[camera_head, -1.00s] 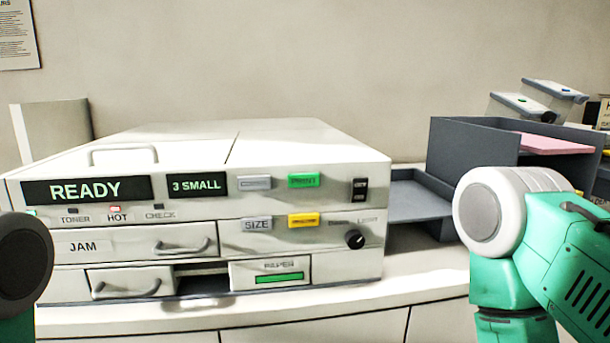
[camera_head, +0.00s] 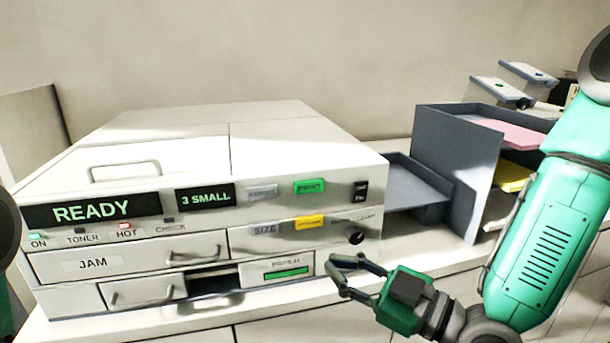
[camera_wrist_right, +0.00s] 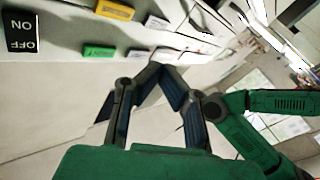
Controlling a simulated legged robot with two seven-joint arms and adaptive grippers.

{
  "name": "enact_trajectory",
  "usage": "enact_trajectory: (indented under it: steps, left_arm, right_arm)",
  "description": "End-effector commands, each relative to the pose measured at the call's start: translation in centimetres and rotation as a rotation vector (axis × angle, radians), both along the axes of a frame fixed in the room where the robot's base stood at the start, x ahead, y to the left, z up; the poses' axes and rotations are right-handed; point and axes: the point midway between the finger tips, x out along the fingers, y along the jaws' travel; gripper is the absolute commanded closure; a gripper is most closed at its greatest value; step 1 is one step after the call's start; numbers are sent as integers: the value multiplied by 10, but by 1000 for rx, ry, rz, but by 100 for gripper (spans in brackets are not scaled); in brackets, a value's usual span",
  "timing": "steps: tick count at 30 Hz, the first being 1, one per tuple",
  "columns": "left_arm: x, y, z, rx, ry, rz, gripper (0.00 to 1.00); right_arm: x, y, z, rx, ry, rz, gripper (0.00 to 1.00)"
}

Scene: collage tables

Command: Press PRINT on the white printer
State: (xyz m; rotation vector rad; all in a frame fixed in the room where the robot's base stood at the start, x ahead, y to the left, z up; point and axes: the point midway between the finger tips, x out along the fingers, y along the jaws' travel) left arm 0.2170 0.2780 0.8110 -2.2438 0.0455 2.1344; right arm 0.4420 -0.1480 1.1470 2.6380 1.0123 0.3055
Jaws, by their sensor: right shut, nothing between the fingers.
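The white printer (camera_head: 205,150) stands on the counter, its display reading READY. The green PRINT button (camera_head: 309,187) is on the upper right of its front, unobstructed, above a yellow button (camera_head: 309,222). My right gripper (camera_head: 345,266) is shut and empty, in front of the printer's lower right corner, below and right of PRINT. In the right wrist view the picture is turned over; the green PRINT button (camera_wrist_right: 99,51) lies up and left of the closed fingertips (camera_wrist_right: 154,72), apart from them. My left gripper is out of view; only a dark bit of my left arm shows.
An ON/OFF switch (camera_head: 360,191) and a black knob (camera_head: 354,236) are right of the buttons. A dark grey tray (camera_head: 415,187) and a shelf unit (camera_head: 455,165) with pink and yellow paper stand right of the printer, behind my right arm. The counter before the printer is narrow.

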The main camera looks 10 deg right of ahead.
Motion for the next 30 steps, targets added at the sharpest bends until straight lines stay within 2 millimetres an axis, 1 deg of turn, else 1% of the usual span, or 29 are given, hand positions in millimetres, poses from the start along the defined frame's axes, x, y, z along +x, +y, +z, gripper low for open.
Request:
enact_trajectory:
  steps: [1, 3, 6, 9, 15, 23, 26, 30]
  left_arm:
    - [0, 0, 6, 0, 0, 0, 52]
    - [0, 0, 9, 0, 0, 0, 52]
    - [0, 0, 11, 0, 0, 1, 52]
    - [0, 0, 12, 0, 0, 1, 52]
    - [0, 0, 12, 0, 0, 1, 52]
    - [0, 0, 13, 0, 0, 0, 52]
    - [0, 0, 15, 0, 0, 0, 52]
    - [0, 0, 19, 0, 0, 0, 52]
  right_arm:
    - [0, 0, 22, 16, -56, 3, 100]
    - [-1, -1, 41, 33, -123, 8, 100]
    - [-3, -3, 61, 52, -191, 11, 100]
    - [-4, -5, 70, 62, -225, 13, 100]
    - [-4, -8, 72, 67, -236, 13, 100]
    - [-1, -4, 72, 63, -235, 15, 100]
    - [6, -1, 73, 61, -236, 14, 100]
    - [24, 0, 74, 60, -235, 14, 100]
